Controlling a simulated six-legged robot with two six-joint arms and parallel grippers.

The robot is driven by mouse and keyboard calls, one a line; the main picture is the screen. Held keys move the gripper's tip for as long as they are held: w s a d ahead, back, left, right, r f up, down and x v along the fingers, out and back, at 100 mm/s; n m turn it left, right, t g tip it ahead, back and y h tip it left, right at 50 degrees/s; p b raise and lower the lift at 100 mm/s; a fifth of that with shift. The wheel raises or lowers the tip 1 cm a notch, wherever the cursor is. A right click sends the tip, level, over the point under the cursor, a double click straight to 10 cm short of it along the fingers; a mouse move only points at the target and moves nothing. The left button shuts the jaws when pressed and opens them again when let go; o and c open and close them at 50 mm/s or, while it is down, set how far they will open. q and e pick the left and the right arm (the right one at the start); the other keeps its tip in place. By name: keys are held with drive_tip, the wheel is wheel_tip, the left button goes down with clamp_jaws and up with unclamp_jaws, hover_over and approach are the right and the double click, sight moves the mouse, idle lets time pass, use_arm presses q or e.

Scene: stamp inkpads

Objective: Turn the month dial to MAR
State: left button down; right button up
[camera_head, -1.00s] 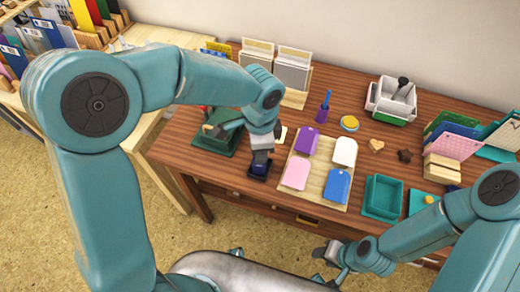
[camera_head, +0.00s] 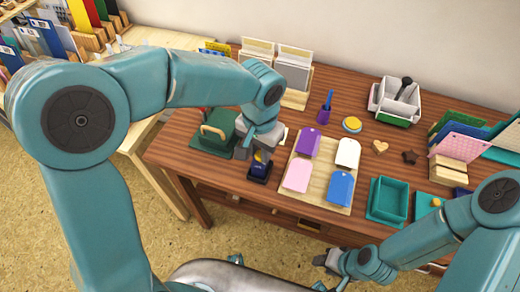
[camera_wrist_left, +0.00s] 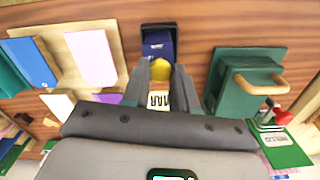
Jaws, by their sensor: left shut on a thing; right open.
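The dark blue stamp device (camera_head: 260,170) stands near the table's front edge, left of the wooden tray. It also shows in the left wrist view (camera_wrist_left: 158,42); its small print is too small to read. A yellow knob (camera_wrist_left: 161,69) sits on its near side and shows in the head view (camera_head: 259,156). My left gripper (camera_head: 255,154) is shut on the yellow knob, with one finger on each side in the left wrist view (camera_wrist_left: 160,75). No dial mark for MAR is readable. My right gripper (camera_head: 328,259) is open and empty off the table's front edge.
A green box with a wooden handle (camera_head: 215,132) stands close left of the device. The wooden tray (camera_head: 318,204) holds purple, white, pink and blue tags. A green tray (camera_head: 372,214) and a white bin (camera_head: 398,100) stand further right.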

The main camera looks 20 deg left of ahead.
use_arm(q)
drive_tip(key=shift+n, duration=0.7)
drive_tip(key=c, duration=0.9)
unclamp_jaws()
wheel_tip(320, 180, up, 16)
drive_tip(key=shift+r+p, duration=0.2)
drive_tip(key=shift+p, duration=1.05)
